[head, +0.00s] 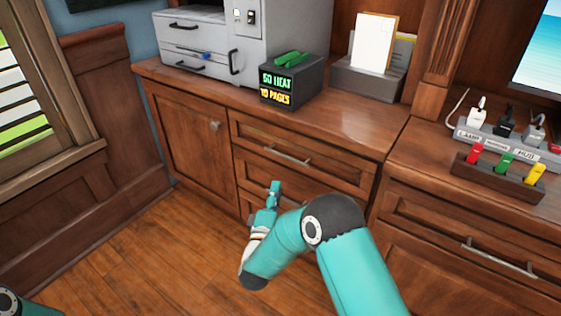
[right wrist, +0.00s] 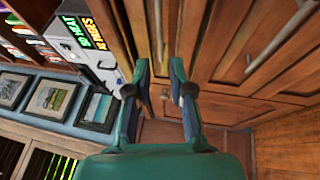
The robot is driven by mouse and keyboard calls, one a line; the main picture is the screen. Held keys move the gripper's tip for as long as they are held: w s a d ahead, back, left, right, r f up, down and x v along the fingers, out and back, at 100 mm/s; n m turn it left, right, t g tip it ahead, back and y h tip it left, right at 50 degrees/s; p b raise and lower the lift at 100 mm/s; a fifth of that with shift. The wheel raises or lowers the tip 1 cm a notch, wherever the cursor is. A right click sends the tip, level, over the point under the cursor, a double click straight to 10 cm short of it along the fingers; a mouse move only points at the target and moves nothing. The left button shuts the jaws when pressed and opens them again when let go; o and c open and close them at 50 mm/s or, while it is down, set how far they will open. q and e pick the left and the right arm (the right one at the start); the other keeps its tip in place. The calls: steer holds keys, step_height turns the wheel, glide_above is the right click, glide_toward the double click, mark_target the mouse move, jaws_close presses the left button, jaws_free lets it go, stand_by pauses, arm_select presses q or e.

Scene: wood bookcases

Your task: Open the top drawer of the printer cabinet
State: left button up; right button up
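The printer cabinet (head: 185,130) is brown wood, with a door on the left and a stack of drawers on the right. Its top drawer (head: 335,177) looks shut and has a metal bar handle (head: 288,155). My right gripper (head: 272,190) is in front of the drawers, below and a little left of that handle, apart from it. In the right wrist view my right gripper (right wrist: 162,75) has its two fingers spread with nothing between the tips. A bar handle (right wrist: 158,32) shows beyond them. My arm hides part of the lower drawers. My left gripper is out of view.
A grey printer (head: 235,45), a dark box with a lit display (head: 290,80) and a paper holder (head: 368,84) stand on the cabinet. Another drawer cabinet (head: 450,215) adjoins on the right. The wooden floor (head: 150,250) is clear at the left.

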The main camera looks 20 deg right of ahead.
mark_target(285, 157)
steer(key=b+x, duration=0.2)
steer(key=x, duration=1.1)
steer(key=shift+d, duration=0.1)
steer(key=shift+c, duration=0.4)
jaws_close()
